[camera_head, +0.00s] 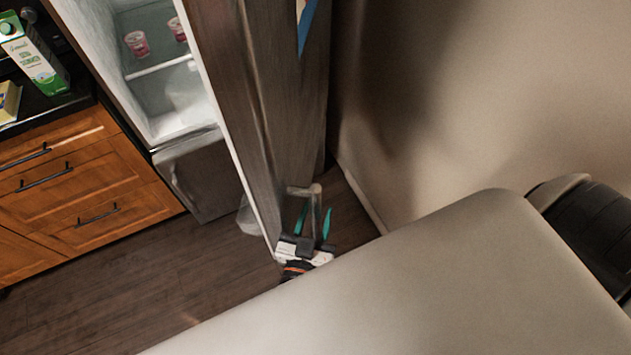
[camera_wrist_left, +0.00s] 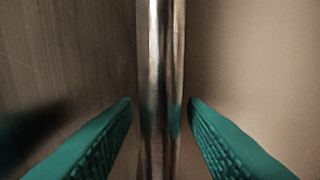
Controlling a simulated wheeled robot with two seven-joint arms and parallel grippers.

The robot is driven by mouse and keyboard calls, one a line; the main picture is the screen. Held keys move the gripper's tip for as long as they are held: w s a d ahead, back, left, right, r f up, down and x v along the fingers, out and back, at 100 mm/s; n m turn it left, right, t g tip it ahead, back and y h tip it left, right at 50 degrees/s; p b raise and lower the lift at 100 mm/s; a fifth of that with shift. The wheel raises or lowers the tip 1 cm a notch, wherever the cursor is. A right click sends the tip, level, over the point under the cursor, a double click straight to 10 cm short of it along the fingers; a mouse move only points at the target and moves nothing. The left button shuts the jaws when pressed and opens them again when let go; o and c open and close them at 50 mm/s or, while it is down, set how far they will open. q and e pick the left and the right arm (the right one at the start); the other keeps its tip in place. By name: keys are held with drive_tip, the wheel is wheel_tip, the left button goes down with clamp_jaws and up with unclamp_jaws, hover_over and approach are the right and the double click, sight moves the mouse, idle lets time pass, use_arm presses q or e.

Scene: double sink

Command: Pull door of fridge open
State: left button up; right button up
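The fridge door (camera_head: 285,100) stands open, swung out from the fridge body, whose white inside (camera_head: 165,75) shows at the upper left. A metal bar handle (camera_head: 316,205) is on the door's outer face, near its lower free end. My left gripper (camera_head: 313,222) is at the handle, one teal finger on each side. In the left wrist view the handle (camera_wrist_left: 160,80) runs upright between the fingertips, with a narrow gap on either side. The gripper is open around the bar. My right gripper is not in view.
Wooden drawers (camera_head: 75,190) with black handles stand left of the fridge. A green-and-white carton (camera_head: 35,60) stands on the dark counter. Pink cups (camera_head: 137,43) sit inside the fridge. A beige wall (camera_head: 470,90) rises to the right of the door. Dark floor (camera_head: 170,270) lies clear at lower left.

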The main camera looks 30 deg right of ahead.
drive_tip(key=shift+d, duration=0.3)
use_arm(q)
drive_tip(key=shift+s+a, duration=0.15)
drive_tip(key=b+v, duration=0.1)
drive_tip(key=v, duration=1)
drive_tip(key=shift+s+a+b, duration=0.2)
drive_tip(key=shift+s+b, duration=0.05)
drive_tip(key=shift+b, duration=0.1)
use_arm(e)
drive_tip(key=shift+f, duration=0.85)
